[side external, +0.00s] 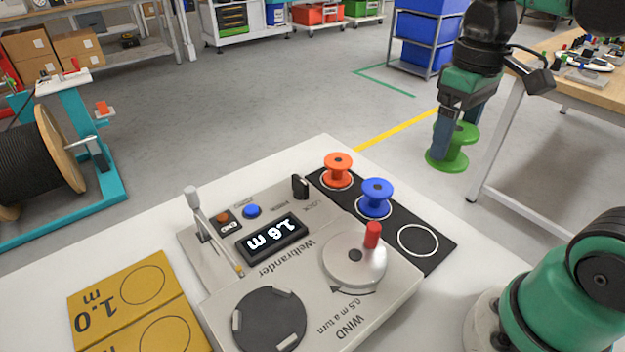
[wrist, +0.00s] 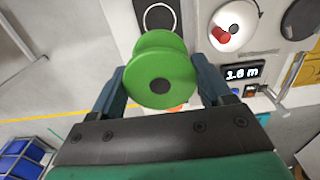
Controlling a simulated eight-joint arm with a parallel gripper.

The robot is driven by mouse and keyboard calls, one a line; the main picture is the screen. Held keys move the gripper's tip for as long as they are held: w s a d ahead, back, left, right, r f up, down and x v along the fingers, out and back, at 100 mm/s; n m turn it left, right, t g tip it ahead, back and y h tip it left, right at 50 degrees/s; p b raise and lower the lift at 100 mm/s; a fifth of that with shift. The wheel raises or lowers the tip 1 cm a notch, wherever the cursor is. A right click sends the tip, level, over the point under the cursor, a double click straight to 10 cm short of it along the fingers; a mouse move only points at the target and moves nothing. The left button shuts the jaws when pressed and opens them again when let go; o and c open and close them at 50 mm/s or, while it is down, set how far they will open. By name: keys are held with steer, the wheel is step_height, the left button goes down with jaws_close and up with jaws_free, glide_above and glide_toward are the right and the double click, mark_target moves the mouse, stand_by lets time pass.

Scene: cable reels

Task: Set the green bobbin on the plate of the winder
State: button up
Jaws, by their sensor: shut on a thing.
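The green bobbin (side external: 455,148) is held in my gripper (side external: 455,140), up in the air beyond the table's back right edge in the side external view. In the wrist view the green bobbin (wrist: 160,75) sits between the two fingers of my gripper (wrist: 160,88), which touch its sides. The winder (side external: 318,240) is a grey machine on the white table with a display reading 1.6 m. The winder's dark round plate (side external: 269,321) is at its near left and is empty. The plate (wrist: 300,20) shows partly at the wrist view's top right corner.
An orange bobbin (side external: 338,172) and a blue bobbin (side external: 376,198) stand on the black strip (side external: 432,247), beside an empty white ring. A crank disc with a red knob (side external: 372,235) and a slanted lever (side external: 213,228) rise from the winder. Yellow cards (side external: 135,300) lie at left.

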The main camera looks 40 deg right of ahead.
steer(key=w+a+n, duration=0.2)
steer(key=a+n, duration=0.4)
steer(key=a, duration=2.1)
steer(key=shift+w+f, duration=0.15)
steer(key=shift+f, duration=4.4)
steer(key=shift+f, duration=0.15)
steer(key=shift+f, duration=1.05)
steer(key=o, duration=1.2)
steer(key=shift+o, duration=0.2)
step_height(320, 180, up, 8)
